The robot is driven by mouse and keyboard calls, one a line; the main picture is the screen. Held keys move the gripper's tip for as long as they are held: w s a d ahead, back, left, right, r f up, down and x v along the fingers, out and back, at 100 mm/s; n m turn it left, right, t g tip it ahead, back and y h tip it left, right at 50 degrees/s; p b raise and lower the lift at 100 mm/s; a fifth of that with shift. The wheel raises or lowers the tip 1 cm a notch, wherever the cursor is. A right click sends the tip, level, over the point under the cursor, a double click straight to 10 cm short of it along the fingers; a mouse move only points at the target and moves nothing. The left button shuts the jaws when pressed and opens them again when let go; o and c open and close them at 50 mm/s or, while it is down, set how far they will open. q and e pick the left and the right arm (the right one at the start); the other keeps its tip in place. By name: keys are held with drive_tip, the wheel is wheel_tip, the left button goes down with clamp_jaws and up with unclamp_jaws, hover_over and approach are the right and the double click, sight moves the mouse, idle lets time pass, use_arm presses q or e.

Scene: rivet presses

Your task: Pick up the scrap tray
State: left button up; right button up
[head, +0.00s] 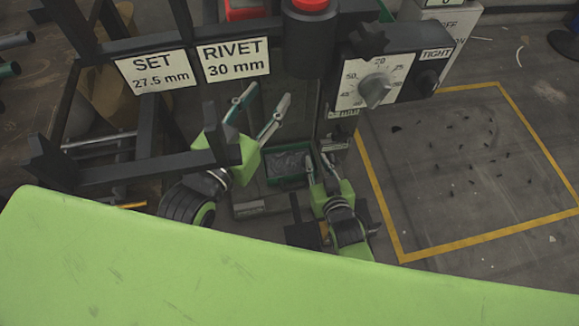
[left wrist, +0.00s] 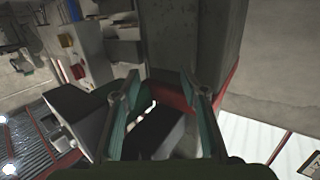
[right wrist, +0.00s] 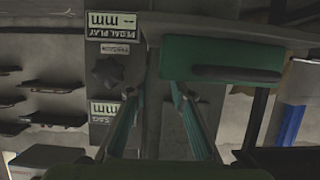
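The scrap tray (head: 286,182) is a green tray with dark grey scrap in it, low in the middle of the head view, between my two grippers. My left gripper (head: 262,94) is open and empty, above and left of the tray, pointing up and away.
A dark press frame with SET (head: 153,71) and RIVET (head: 234,61) signs stands around my left gripper. A dial box (head: 376,88) is above my right gripper. A yellow-outlined floor area (head: 470,165) at right holds only small dark bits.

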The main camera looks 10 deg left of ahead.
sight(314, 157)
drive_tip(key=b+x, duration=0.1)
drive_tip(key=x, duration=0.2)
clamp_jaws()
use_arm(q)
wheel_tip(314, 157, up, 7)
drive_tip(key=t+h, duration=0.1)
drive_tip(key=t, duration=0.2)
drive_tip(key=shift+d+f, duration=0.15)
drive_tip(key=shift+d, duration=0.25)
